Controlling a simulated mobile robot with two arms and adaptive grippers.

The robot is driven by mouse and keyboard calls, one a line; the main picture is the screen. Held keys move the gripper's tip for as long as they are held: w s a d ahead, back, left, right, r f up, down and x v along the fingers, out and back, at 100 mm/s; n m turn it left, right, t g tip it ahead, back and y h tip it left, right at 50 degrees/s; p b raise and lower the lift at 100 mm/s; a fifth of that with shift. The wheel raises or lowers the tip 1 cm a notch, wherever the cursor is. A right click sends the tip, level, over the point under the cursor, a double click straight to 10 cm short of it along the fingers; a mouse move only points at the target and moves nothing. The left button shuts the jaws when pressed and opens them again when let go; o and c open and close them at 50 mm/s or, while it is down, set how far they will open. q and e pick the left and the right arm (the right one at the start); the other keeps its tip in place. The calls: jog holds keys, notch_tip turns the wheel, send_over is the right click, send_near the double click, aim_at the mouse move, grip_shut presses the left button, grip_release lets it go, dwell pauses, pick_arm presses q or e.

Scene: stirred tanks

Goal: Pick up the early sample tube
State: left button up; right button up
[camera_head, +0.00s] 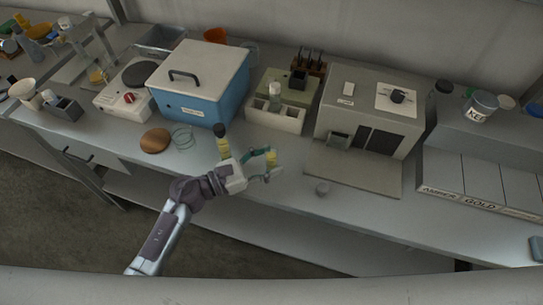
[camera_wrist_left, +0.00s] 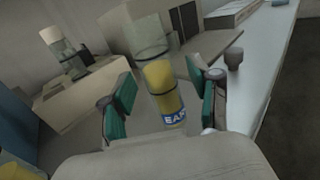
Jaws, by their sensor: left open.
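The early sample tube (camera_head: 271,157) is a clear tube with yellow contents, standing upright near the bench's front edge. In the left wrist view the tube (camera_wrist_left: 162,92) shows a blue label reading "EAR", the rest of it cut off. My left gripper (camera_head: 264,165) is open around it. In the wrist view one green-padded finger stands on each side of the tube, with visible gaps. A second yellow tube with a black cap (camera_head: 222,142) stands just left of my gripper. My right gripper is not in view.
A beige block (camera_head: 262,118) with a white-capped vial (camera_head: 274,90) stands behind. A blue box (camera_head: 190,105) is behind left and a grey machine (camera_head: 350,104) to the right. Trays marked AMBER and GOLD (camera_head: 478,180) are far right.

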aim_at(271, 153)
pick_arm(q)
jog(key=shift+w+d, duration=0.2)
jog(key=shift+d, duration=0.3)
jog(key=shift+a, duration=0.1)
grip_shut()
jog(key=shift+r, duration=0.5)
jog(key=r, duration=0.2)
jog(key=d+r, duration=0.1)
jog(key=r, duration=0.1)
jog(key=shift+s+d, duration=0.1)
jog(key=shift+s, duration=0.3)
jog(key=s+d+r+p, duration=0.2)
jog(key=s+d+r, duration=0.3)
jog(key=d, duration=0.4)
jog(key=shift+r, duration=0.5)
